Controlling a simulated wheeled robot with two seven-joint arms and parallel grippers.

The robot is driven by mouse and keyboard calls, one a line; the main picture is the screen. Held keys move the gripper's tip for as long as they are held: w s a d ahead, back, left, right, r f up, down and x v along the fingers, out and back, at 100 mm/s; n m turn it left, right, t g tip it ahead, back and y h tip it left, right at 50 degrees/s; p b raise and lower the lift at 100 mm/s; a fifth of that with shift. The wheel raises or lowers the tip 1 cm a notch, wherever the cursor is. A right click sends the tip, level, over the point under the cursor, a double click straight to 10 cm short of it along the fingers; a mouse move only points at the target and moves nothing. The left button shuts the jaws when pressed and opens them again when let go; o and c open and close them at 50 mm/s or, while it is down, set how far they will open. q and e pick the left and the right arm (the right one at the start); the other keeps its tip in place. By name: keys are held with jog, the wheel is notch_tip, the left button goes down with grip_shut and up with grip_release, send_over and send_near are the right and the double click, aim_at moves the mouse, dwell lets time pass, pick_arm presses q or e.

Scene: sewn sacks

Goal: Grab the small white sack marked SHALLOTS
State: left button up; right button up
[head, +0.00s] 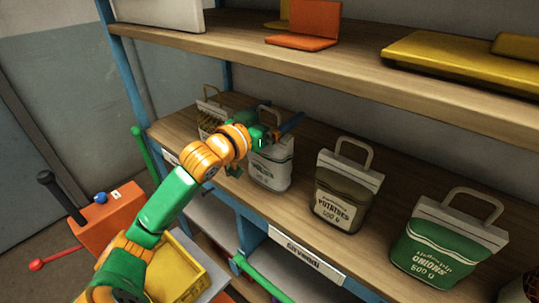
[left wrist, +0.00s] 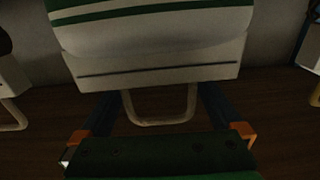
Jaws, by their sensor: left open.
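A small white sack (head: 271,168) with green print and a pale handle stands on the middle shelf. Its lettering is too small and partly covered to read surely. My left gripper (head: 287,130) is at the top of this sack, open, one dark blue finger showing past its right side. In the left wrist view the white sack (left wrist: 150,40) appears upside down, with green stripes, a folded top band and a handle loop. The open fingers of my left gripper (left wrist: 157,105) lie on either side of the handle. My right gripper is not in view.
On the same shelf (head: 262,208) stand a sack (head: 210,115) left of the white one, a brown POTATOES sack (head: 340,195) and a green ONIONS sack (head: 445,245) to the right. An upper shelf (head: 360,65) overhangs them. A yellow tray (head: 205,262) is below.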

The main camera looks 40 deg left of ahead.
pick_arm(q)
jog(key=shift+s+r, duration=0.1)
jog(key=shift+s, duration=0.2)
jog(key=c, duration=0.7)
jog(key=shift+w, duration=0.1)
grip_shut()
jog(key=shift+r, duration=0.1)
